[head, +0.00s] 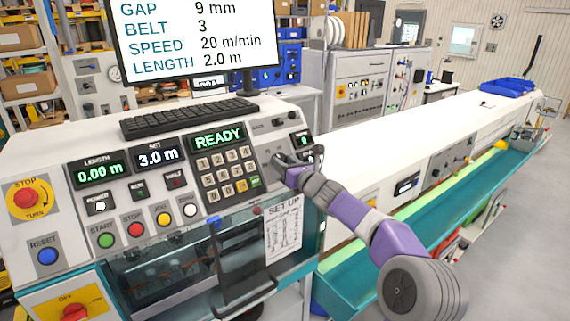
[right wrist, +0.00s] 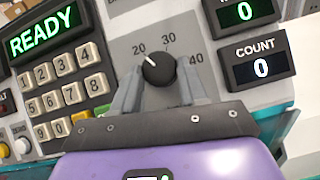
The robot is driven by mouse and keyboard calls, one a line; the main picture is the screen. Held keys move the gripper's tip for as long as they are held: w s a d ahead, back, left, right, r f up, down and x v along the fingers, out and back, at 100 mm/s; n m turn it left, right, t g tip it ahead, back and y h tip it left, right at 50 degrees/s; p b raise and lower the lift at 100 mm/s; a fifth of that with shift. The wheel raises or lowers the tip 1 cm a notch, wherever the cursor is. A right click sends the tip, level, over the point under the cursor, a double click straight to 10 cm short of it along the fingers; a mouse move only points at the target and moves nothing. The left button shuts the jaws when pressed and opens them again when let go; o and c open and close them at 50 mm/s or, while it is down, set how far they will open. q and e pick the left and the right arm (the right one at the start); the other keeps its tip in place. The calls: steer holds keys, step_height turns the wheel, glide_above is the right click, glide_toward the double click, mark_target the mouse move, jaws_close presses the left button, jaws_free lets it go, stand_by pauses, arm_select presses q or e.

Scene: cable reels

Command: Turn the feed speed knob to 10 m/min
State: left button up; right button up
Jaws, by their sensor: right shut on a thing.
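The feed speed knob (right wrist: 159,69) is a round black knob with a white pointer line on the grey panel. The pointer aims up and left, at the 20 mark. The marks 20, 30 and 40 show around it; a 10 mark is not visible, and the left finger covers part of the dial. My right gripper (right wrist: 158,84) has one finger on each side of the knob and is shut on it. In the head view my right gripper (head: 297,162) is at the console's right end and hides the knob. My left gripper is not in view.
The monitor (head: 195,40) reads SPEED 20 m/min, GAP 9 mm, BELT 3 and LENGTH 2.0 m. A keypad (right wrist: 68,92) lies left of the knob, with a READY display above. A COUNT display (right wrist: 260,67) reading 0 is to the right. A keyboard (head: 190,117) lies on the console top.

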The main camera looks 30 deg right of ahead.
steer(key=shift+d+r+n+y+p, duration=0.15)
steer(key=shift+n+y+p, duration=0.45)
steer(key=shift+n+p, duration=0.3)
steer(key=n+g+y+p, duration=0.1)
steer(key=n+y+p, duration=0.1)
steer(key=n+p, duration=0.1)
steer(key=n+g+y+p, duration=0.1)
steer(key=n+y+p, duration=0.1)
steer(key=n, duration=0.3)
steer(key=d+n+g+y+p, duration=0.1)
steer(key=n+y+p, duration=0.1)
steer(key=p, duration=0.3)
steer(key=shift+w+r+n+g, duration=0.2)
steer(key=shift+n+g, duration=0.1)
steer(key=shift+n, duration=0.6)
steer(key=shift+n+g+y+p, duration=0.4)
steer(key=shift+n+g+p, duration=0.3)
steer(key=shift+n+p, duration=0.5)
steer(key=shift+f, duration=0.1)
steer(key=o, duration=1.1)
steer(key=shift+c, duration=0.2)
steer(key=b+v, duration=0.2)
steer(key=v, duration=0.5)
steer(key=shift+s+d, duration=0.2)
